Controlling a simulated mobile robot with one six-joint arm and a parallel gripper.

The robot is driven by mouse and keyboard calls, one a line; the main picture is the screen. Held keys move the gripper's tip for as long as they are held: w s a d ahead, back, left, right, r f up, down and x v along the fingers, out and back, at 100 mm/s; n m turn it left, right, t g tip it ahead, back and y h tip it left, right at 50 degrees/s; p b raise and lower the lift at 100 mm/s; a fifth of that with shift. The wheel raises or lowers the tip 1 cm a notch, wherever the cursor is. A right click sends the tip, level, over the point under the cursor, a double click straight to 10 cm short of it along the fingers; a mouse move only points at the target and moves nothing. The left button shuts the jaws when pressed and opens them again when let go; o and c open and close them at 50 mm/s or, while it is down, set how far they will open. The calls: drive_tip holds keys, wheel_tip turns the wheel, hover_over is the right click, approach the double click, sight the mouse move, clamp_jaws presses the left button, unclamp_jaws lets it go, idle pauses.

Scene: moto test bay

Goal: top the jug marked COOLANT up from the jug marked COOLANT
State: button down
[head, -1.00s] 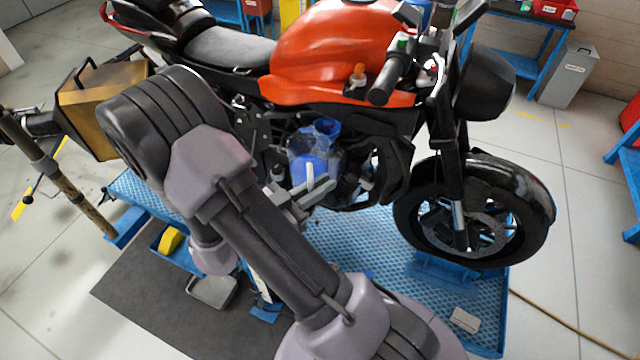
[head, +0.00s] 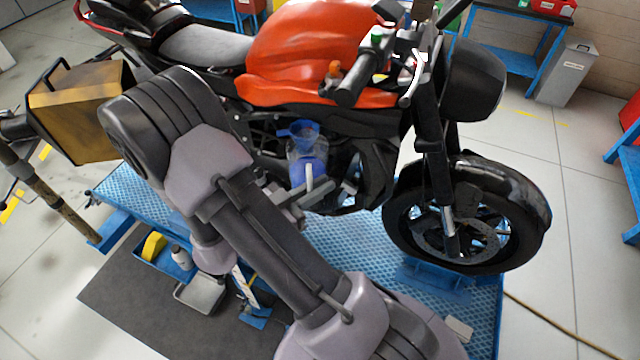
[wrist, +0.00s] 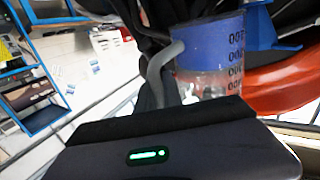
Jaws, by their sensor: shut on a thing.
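My gripper (head: 306,190) is shut on a jug, seemingly this one. The wrist view shows, upside down, a jug (wrist: 215,50) with a dark number scale, blue liquid and a pale grey curved piece beside it. No COOLANT marking is readable, and I cannot make out a second jug for certain.
The motorcycle (head: 320,55) stands on a blue lift platform (head: 350,240), close behind the jug. A brass-coloured box (head: 85,110) stands at left.

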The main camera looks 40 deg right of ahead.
sight(327, 149)
drive_tip(key=shift+w+d+r+n+y+p, duration=0.35)
drive_tip(key=shift+r+n+p, duration=0.15)
drive_tip(key=shift+p, duration=0.55)
drive_tip(key=shift+w+d+r+n+y+p, duration=0.25)
drive_tip(key=shift+r+n+p, duration=0.25)
drive_tip(key=shift+p, duration=0.55)
drive_tip(key=shift+w+d+r+n+y+p, duration=0.25)
drive_tip(key=shift+w+r+n+y+p, duration=0.2)
drive_tip(key=shift+p, duration=0.6)
drive_tip(key=w+d+r+n+y+p, duration=0.1)
drive_tip(key=w+p, duration=0.1)
drive_tip(key=p, duration=0.2)
drive_tip(key=shift+d+r+n+g, duration=0.25)
drive_tip(key=shift+d+r+g, duration=0.05)
drive_tip(key=shift+d+g, duration=0.1)
drive_tip(key=shift+w+d+r+n+y+p, duration=0.15)
drive_tip(key=shift+r+n+y+p, duration=0.2)
drive_tip(key=shift+p, duration=0.85)
drive_tip(key=shift+f, duration=0.2)
drive_tip(key=shift+r, duration=0.1)
drive_tip(key=shift+w+r+n+p, duration=0.1)
drive_tip(key=shift+r+n+p, duration=0.2)
drive_tip(key=shift+p, duration=0.35)
drive_tip(key=shift+w+p, duration=0.1)
drive_tip(key=shift+p, duration=0.6)
